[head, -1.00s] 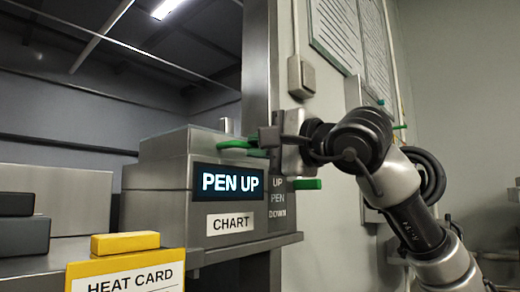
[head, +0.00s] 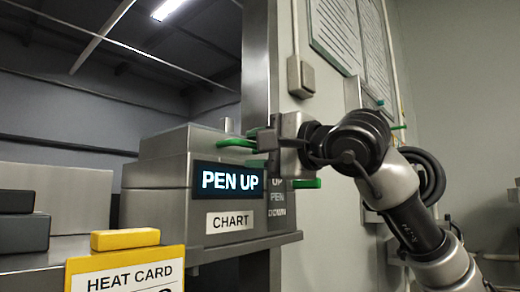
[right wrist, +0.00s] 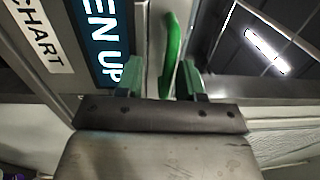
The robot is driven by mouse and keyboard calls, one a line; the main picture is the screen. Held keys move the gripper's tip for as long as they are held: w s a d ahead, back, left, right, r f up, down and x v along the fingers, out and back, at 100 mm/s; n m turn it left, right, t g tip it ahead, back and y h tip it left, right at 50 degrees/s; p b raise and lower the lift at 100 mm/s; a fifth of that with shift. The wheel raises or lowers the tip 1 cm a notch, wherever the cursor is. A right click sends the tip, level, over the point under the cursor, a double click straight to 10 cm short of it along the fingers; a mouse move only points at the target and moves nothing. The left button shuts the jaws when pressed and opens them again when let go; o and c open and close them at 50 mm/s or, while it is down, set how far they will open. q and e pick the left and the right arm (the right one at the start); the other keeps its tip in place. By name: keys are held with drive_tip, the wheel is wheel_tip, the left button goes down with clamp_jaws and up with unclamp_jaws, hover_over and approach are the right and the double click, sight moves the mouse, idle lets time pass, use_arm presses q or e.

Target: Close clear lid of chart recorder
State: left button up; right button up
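The chart recorder (head: 160,205) is a grey metal box with a lit "PEN UP" display and a "CHART" label, in the middle of the head view. A clear lid cannot be made out as a separate part. A green handle (head: 236,143) sticks out near the recorder's upper right edge. My right gripper (head: 264,140) is at this handle, coming from the right. In the right wrist view the green handle (right wrist: 172,45) reaches between the two green-tipped fingers, which stand apart; whether either touches it cannot be told. My left gripper is out of view.
A second green lever (head: 307,183) sticks out below my right gripper, by the "UP PEN DOWN" panel (head: 275,199). A yellow-topped heat card (head: 125,240) stands front left. Dark blocks (head: 22,234) lie at the far left. A wall switch box (head: 301,77) is above the gripper.

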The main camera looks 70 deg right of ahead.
drive_tip(key=shift+s, duration=0.15)
drive_tip(key=v, duration=1)
drive_tip(key=shift+s+a, duration=0.2)
drive_tip(key=shift+s, duration=0.05)
